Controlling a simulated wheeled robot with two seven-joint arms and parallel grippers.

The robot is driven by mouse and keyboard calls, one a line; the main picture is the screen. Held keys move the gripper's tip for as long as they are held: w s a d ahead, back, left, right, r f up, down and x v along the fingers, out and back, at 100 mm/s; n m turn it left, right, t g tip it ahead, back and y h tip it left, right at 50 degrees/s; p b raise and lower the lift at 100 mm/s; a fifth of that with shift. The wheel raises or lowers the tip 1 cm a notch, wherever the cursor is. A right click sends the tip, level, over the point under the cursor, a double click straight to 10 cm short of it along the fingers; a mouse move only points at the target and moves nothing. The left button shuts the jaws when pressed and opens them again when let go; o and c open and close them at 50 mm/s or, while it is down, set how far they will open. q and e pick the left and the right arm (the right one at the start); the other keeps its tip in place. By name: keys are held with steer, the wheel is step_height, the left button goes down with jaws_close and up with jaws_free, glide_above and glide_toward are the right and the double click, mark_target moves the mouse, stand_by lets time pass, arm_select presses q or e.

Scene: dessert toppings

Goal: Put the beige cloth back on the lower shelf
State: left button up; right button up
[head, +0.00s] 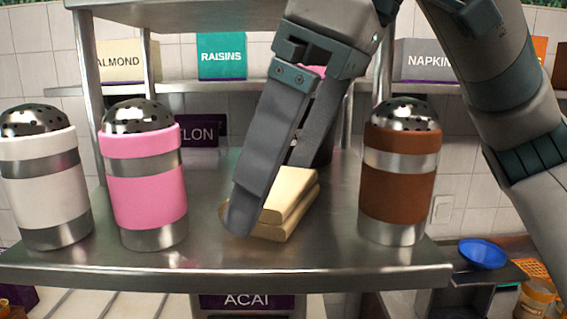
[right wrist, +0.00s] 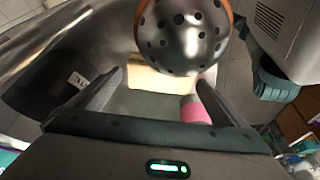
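The beige cloth (head: 290,205) lies folded in a thick stack on the metal shelf (head: 330,265), between the pink and brown shakers. My right gripper (head: 268,195) comes down from above, with one finger in front of the cloth and hiding its left part. In the right wrist view the fingers are spread wide (right wrist: 158,92), and the cloth (right wrist: 158,78) shows beyond and between them. Whether a finger touches the cloth I cannot tell. My left gripper is not in view.
A white shaker (head: 42,190) and a pink shaker (head: 146,190) stand left of the cloth, a brown shaker (head: 398,185) right of it. The brown shaker's perforated lid (right wrist: 182,35) is close in the wrist view. A blue bowl (head: 483,254) sits lower right.

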steer(key=shift+r, duration=0.2)
steer(key=shift+r, duration=0.1)
steer(key=shift+s+d+r, duration=0.1)
steer(key=shift+d+r, duration=0.05)
steer(key=shift+r, duration=0.15)
steer(key=b+v, duration=0.1)
steer(key=v, duration=1)
steer(key=shift+b, duration=0.3)
steer(key=shift+r, duration=0.1)
